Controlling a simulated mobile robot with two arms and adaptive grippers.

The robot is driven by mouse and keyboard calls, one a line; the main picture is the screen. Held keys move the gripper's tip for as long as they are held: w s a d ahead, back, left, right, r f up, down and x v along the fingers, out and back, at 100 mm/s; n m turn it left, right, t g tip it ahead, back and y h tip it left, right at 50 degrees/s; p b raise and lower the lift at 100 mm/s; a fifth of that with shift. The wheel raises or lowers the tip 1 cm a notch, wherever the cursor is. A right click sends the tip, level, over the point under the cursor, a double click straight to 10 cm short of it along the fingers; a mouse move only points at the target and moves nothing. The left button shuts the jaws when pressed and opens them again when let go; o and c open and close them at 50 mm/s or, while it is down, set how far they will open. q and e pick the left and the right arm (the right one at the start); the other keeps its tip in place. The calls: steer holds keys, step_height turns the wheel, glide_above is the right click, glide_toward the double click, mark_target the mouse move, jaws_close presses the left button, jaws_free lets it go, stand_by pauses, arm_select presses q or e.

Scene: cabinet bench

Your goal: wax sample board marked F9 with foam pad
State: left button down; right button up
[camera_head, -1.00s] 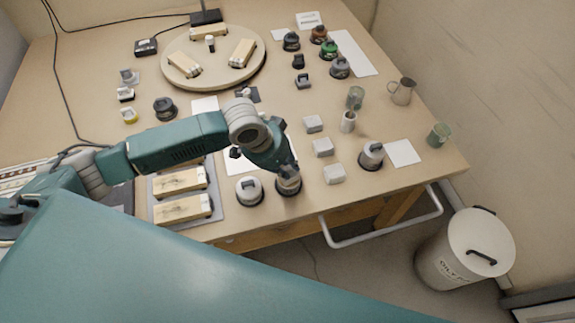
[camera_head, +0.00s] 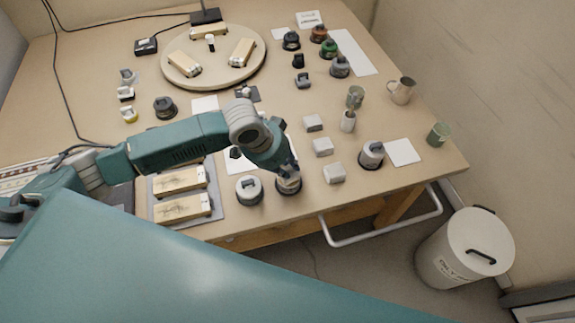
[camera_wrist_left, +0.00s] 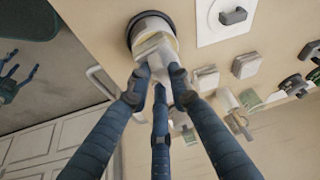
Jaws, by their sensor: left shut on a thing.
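My left gripper (camera_head: 288,172) is at the bench's front edge, directly over a round pot with a dark base ring (camera_head: 289,188). The wrist view shows its three blue fingers (camera_wrist_left: 158,75) shut on a pale, blocky thing (camera_wrist_left: 157,46), probably a foam pad, at the pot's mouth. I cannot tell how far inside it sits. Several pale grey foam blocks (camera_head: 323,147) lie to the right. Wooden sample boards lie on a grey tray (camera_head: 217,213) and on a round turntable (camera_head: 213,72). I cannot read the F9 mark. My right gripper is not in view.
A lidded pot (camera_head: 249,190) stands close left of the gripper. Another pot (camera_head: 371,155), a glass (camera_head: 355,97), a metal jug (camera_head: 401,91) and a green cup (camera_head: 438,135) stand to the right. A white bin (camera_head: 465,250) stands on the floor.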

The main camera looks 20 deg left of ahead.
mark_target(287, 169)
arm_select(q)
steer(key=shift+f+p, duration=0.1)
steer(key=shift+p, duration=0.25)
stand_by(1.1)
step_height(287, 169, up, 7)
steer(key=p, duration=0.8)
stand_by(0.8)
